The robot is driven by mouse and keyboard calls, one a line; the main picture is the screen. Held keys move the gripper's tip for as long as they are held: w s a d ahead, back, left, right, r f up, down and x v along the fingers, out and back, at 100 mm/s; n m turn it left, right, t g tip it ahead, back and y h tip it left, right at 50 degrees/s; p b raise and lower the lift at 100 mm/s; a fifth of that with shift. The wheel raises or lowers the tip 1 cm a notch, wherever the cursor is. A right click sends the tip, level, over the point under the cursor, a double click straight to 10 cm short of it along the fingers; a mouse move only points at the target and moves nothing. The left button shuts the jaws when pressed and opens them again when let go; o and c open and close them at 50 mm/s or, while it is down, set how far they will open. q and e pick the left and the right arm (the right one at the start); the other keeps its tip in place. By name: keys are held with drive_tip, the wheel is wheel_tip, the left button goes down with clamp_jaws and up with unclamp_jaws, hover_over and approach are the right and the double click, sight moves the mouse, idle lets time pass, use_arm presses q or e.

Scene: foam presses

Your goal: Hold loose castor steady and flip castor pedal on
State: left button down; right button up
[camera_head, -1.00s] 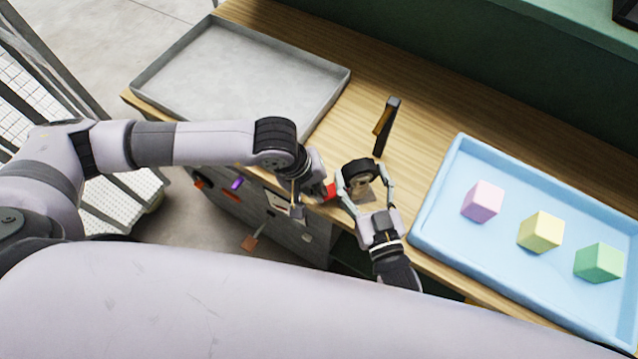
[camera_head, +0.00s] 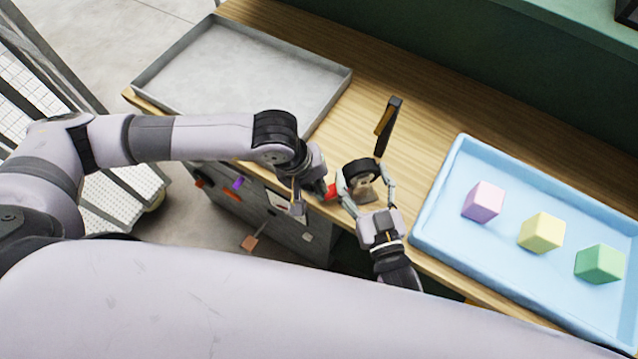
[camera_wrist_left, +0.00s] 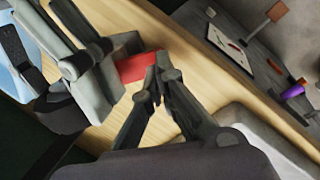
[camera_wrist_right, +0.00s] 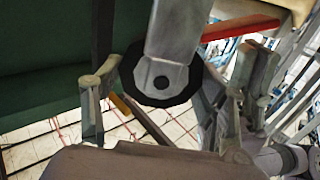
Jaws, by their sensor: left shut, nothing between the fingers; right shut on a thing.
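The castor has a black wheel (camera_head: 361,172) and a light metal bracket. It is at the front edge of the wooden bench. Its red pedal (camera_head: 331,190) sticks out to the left; it also shows in the left wrist view (camera_wrist_left: 136,67). My right gripper (camera_head: 364,186) is shut on the castor, one finger on each side of the wheel. In the right wrist view the wheel (camera_wrist_right: 150,92) sits behind the bracket, between the fingers. My left gripper (camera_head: 322,188) is shut and empty, its fingertips (camera_wrist_left: 163,65) at the pedal's end. I cannot tell whether they touch it.
A grey metal tray (camera_head: 325,101) lies at the back left. A blue tray (camera_head: 448,212) with pink, yellow and green blocks lies at the right. A grey panel (camera_head: 255,212) is below the bench's front edge.

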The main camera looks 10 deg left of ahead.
use_arm(q)
drive_tip(key=s+a+v, duration=0.1)
drive_tip(key=a+v, duration=0.1)
drive_tip(key=v, duration=1.2)
drive_tip(key=shift+f, duration=0.4)
use_arm(e)
drive_tip(key=o, duration=1.6)
drive_tip(key=shift+o, duration=0.3)
